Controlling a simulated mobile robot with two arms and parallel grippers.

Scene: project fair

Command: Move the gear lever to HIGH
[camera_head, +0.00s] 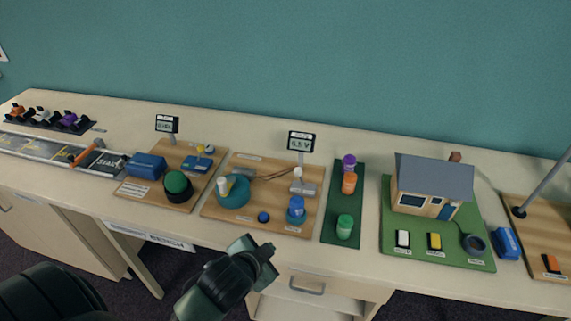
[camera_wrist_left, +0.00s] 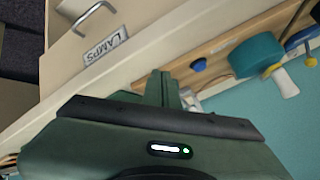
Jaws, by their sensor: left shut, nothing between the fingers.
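The middle wooden board (camera_head: 245,212) on the bench carries a teal drum (camera_head: 233,195) with a pale handle on it. At its back right, a small white knob (camera_head: 298,172) stands over a grey plate (camera_head: 303,188); this looks like the gear lever, but its position markings are too small to read. My left gripper (camera_head: 264,252) is shut and empty, in front of the bench edge below this board, apart from everything on it. In the left wrist view, the shut fingers (camera_wrist_left: 160,82) are near the board's edge, with the teal drum (camera_wrist_left: 257,55) beyond. My right gripper is not in view.
On the same board are a blue knob (camera_head: 263,217), a blue piece (camera_head: 297,206) and a display (camera_head: 301,141). A drawer handle (camera_head: 307,288) sits below.

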